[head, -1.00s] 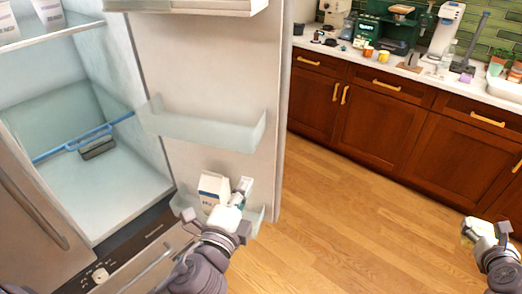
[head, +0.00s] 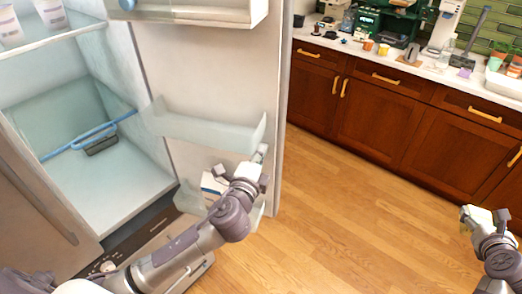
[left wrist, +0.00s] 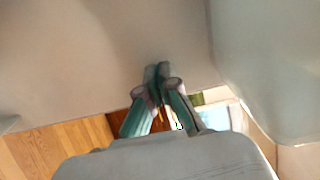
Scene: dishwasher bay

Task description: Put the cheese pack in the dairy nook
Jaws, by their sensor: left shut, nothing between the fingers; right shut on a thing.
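The fridge door stands open, with a pale boxy compartment (head: 235,12) at its top, cut by the frame edge; I cannot tell whether it is the dairy nook. My left gripper (head: 262,152) is shut and empty, in front of the door near the right end of the middle door bin (head: 200,130). Its closed fingers (left wrist: 160,72) show before the pale door surface in the left wrist view. My right gripper (head: 467,214) is at the lower right, shut on a small, mostly hidden yellowish thing (head: 465,227); I cannot tell whether it is the cheese pack.
A carton (head: 210,184) stands in the lower door bin, partly behind my left arm. White cups (head: 50,12) stand on a fridge shelf (head: 60,30). The wooden floor (head: 340,200) is clear. A cluttered counter (head: 400,60) runs behind.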

